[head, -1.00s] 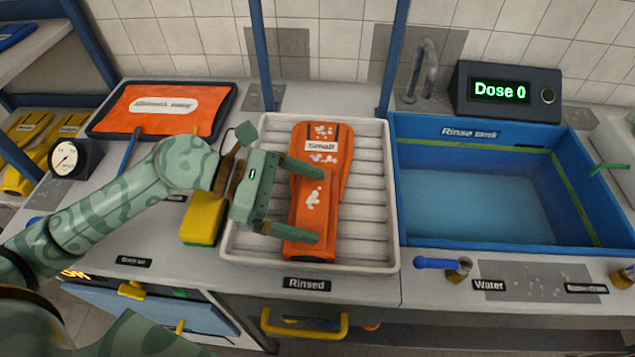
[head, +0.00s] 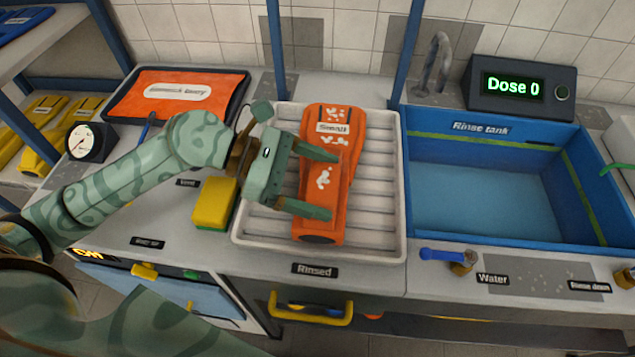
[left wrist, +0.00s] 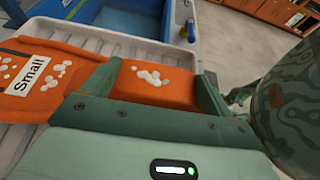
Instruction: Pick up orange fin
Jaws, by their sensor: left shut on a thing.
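The orange fin (head: 326,177) has a "Small" label and white spots. It lies over the white ribbed tray (head: 378,190) marked "Rinsed" in the head view. My left gripper (head: 326,184) reaches in from the left and is shut on the fin's narrower near part, one finger on each side. In the left wrist view the fin (left wrist: 150,84) sits between both fingers, with its labelled end to the left. I cannot tell whether the fin is clear of the tray's ribs. My right gripper is not in view.
A yellow sponge (head: 215,203) stands left of the tray. The blue rinse tank (head: 490,190) is to the right, with a blue-handled water valve (head: 445,256) in front. Blue uprights (head: 405,55) rise behind the tray. A gauge (head: 90,142) and an orange mat (head: 180,95) are at left.

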